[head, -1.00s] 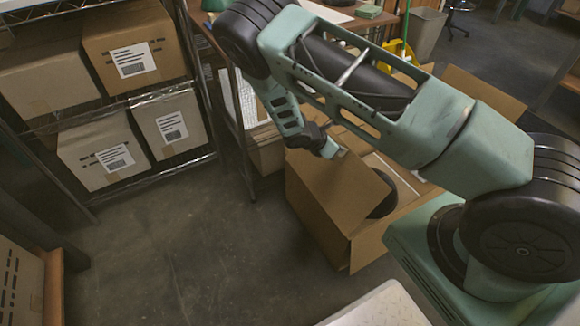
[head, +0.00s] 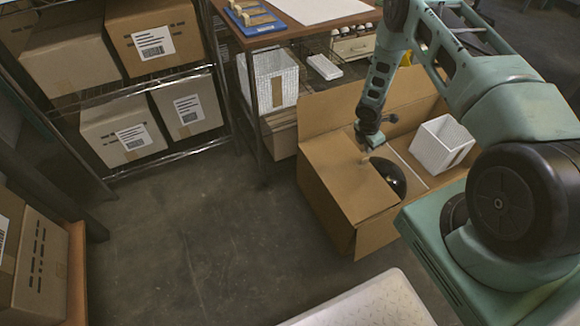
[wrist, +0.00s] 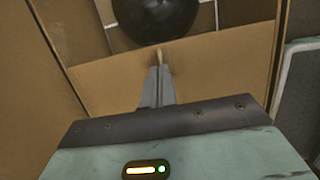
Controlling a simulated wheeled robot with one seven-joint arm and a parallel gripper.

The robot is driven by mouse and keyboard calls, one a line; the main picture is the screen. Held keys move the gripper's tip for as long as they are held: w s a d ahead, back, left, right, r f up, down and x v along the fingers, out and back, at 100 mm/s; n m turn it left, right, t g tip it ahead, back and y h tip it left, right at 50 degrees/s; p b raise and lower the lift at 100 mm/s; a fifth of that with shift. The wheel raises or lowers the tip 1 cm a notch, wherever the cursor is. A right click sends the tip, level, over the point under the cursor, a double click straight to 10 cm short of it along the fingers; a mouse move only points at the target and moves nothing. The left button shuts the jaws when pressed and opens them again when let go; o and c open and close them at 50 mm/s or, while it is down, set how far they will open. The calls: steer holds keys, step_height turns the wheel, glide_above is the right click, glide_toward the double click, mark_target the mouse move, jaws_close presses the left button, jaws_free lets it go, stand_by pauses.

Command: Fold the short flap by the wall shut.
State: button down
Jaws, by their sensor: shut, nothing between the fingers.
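An open cardboard box (head: 325,205) stands on the floor in the head view. The short flap (head: 345,178) at its left end leans inward over the opening; I cannot tell whether it lies fully flat. My gripper (head: 367,150) is shut and empty, pointing down at this flap's inner edge. In the wrist view my gripper (wrist: 160,65) is over the brown flap (wrist: 215,65), its tip by the edge; contact is unclear. A black round object (wrist: 155,15) is inside the box just beyond, partly covered in the head view (head: 390,175).
A long flap (head: 340,107) stands up at the back of the box. Another flap (head: 377,232) hangs outward at the front. A white basket (head: 440,145) sits at the box's right part. A wooden table (head: 300,30) stands behind; shelving (head: 165,165) is left. Floor between is clear.

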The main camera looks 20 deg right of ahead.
mark_target(368, 158)
steer(key=shift+d+b+x, duration=0.15)
steer(key=shift+b+x, duration=0.3)
steer(key=shift+x, duration=0.7)
steer(key=shift+d+b+x, duration=0.15)
steer(key=shift+b+x, duration=0.3)
steer(key=shift+x, duration=0.75)
steer(key=shift+r+p, duration=0.45)
steer(key=shift+r, duration=0.1)
steer(key=d+p+v, duration=0.3)
steer(key=p+v, duration=0.1)
steer(key=v, duration=0.9)
steer(key=shift+r, duration=0.3)
steer(key=shift+w, duration=0.1)
